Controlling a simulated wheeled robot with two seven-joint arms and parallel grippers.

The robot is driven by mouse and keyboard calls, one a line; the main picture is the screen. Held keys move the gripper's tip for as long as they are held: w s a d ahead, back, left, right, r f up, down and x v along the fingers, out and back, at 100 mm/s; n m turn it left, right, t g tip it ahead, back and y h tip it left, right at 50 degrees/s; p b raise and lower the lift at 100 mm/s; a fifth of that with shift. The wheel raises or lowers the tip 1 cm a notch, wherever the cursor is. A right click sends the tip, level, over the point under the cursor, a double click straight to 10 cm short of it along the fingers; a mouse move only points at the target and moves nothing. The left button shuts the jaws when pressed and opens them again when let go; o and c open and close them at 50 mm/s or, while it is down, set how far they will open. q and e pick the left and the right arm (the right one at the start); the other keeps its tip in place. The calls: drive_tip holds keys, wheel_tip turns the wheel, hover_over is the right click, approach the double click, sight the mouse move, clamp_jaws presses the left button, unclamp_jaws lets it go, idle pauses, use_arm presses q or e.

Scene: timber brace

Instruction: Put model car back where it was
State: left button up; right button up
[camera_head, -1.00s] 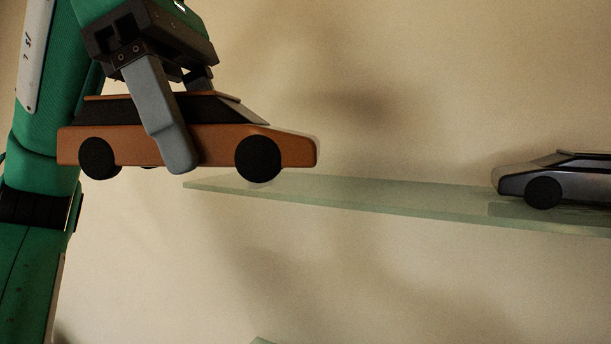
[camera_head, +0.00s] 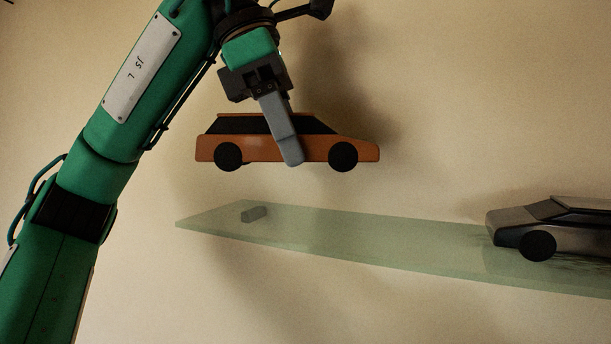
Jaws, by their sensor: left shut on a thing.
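An orange model car (camera_head: 205,148) with dark windows and black wheels is in the upper middle of the head view. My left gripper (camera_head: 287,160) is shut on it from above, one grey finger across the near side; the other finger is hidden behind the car. The car is level, nose to the right, and held in the air above the left part of a glass shelf (camera_head: 370,232). A gap shows between its wheels and the shelf. My right gripper is not in view.
A silver-grey model car (camera_head: 570,238) stands on the shelf at the right, cut by the picture edge. A small grey block (camera_head: 254,213) shows at the shelf's left end. The shelf between them is clear. A beige wall (camera_head: 450,80) is behind.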

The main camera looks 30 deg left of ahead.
use_arm(q)
drive_tip(key=w+f, duration=0.1)
drive_tip(key=w, duration=0.1)
drive_tip(key=w+f, duration=0.1)
drive_tip(key=w, duration=0.1)
drive_tip(key=shift+a+f+p, duration=0.1)
drive_tip(key=shift+f+p, duration=0.05)
drive_tip(key=shift+p, duration=0.2)
drive_tip(key=shift+s+a+f, duration=0.1)
drive_tip(key=shift+s+f, duration=0.05)
drive_tip(key=shift+f, duration=0.5)
wheel_tip(320, 180, down, 2)
drive_tip(key=shift+f, duration=0.15)
drive_tip(key=shift+w+f+p, duration=0.25)
drive_tip(key=shift+f+p, duration=0.3)
drive_tip(key=shift+p, duration=0.2)
drive_tip(key=shift+s, duration=0.1)
